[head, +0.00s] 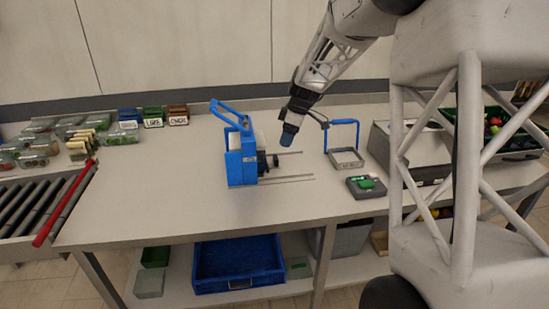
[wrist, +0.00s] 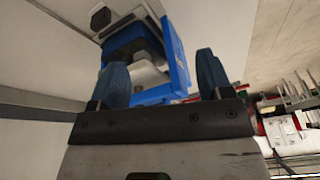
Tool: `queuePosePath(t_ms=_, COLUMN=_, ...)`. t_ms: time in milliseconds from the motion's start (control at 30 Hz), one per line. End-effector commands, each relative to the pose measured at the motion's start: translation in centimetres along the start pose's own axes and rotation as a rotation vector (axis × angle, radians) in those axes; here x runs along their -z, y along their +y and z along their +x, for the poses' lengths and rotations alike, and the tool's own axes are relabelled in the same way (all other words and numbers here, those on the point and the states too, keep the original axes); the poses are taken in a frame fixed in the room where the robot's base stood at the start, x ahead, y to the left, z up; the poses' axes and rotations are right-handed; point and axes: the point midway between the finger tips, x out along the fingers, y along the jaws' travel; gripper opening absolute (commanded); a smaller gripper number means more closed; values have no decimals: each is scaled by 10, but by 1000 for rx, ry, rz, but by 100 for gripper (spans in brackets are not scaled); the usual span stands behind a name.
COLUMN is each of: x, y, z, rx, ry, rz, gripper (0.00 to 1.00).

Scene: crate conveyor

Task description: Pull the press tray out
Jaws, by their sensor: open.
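My gripper (head: 289,135) is open and points down above the table, just right of the blue press-like machine (head: 237,160). That machine has a raised blue lever handle on top and thin metal rods reaching right. A shallow grey tray (head: 347,164) with an upright blue handle lies on the table to the right of my gripper. I cannot tell for sure which part is the press tray. In the wrist view both blue fingers (wrist: 160,68) are apart and empty. Beyond them is a blue frame (wrist: 177,55) with white and grey parts inside; no contact shows.
A small dark device with a green top (head: 366,186) lies in front of the grey tray. A grey box-shaped machine (head: 412,148) stands to the right. Small labelled bins (head: 154,117) and clear containers are at the left, beside a roller conveyor (head: 38,200). The front middle table is clear.

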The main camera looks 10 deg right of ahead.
Motion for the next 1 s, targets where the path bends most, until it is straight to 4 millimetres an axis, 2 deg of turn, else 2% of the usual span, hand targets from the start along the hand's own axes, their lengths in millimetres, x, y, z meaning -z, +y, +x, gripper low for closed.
queuePosePath(t_ms=33, x=0, y=13, z=9, rx=8, ry=6, rz=-25, gripper=72)
queuePosePath(t_ms=300, x=2, y=71, z=47, rx=31, ry=44, rz=-181, gripper=72)
queuePosePath(t_ms=500, x=1, y=104, z=72, rx=41, ry=70, rz=-274, gripper=72)
queuePosePath(t_ms=700, x=1, y=119, z=83, rx=44, ry=83, rz=-318, gripper=72)
queuePosePath(t_ms=1000, x=1, y=120, z=85, rx=45, ry=84, rz=-325, gripper=72)
